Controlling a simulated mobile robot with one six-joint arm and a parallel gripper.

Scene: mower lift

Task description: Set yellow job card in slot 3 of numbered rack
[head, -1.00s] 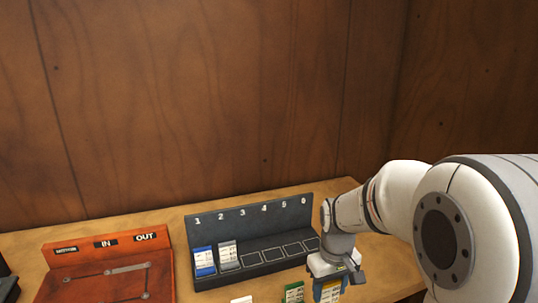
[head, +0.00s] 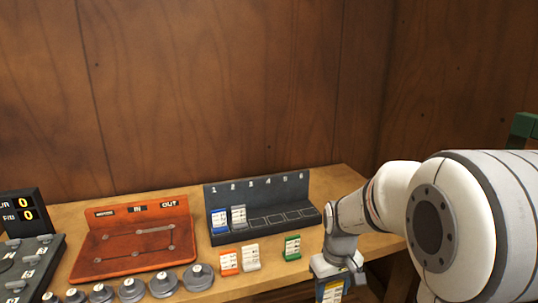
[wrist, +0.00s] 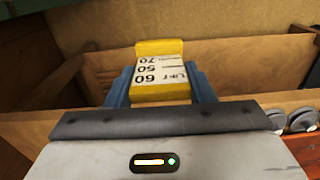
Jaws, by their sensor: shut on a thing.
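My gripper (head: 331,287) is shut on the yellow job card (head: 334,292), low at the right of the head view, in front of the table's front edge. The wrist view shows the yellow card (wrist: 160,72) between the two blue fingers, its printed white face reading "LIFT 60 50 70". The dark numbered rack (head: 265,189) stands at the back of the table, left of my gripper. A blue card (head: 219,221) is in slot 1 and a grey card (head: 239,216) in slot 2. Slot 3 (head: 257,223) and the slots right of it are empty.
Several grey knobbed weights (head: 198,277) line the front edge. A red IN/OUT board (head: 137,240) and a counter display (head: 23,211) are at left.

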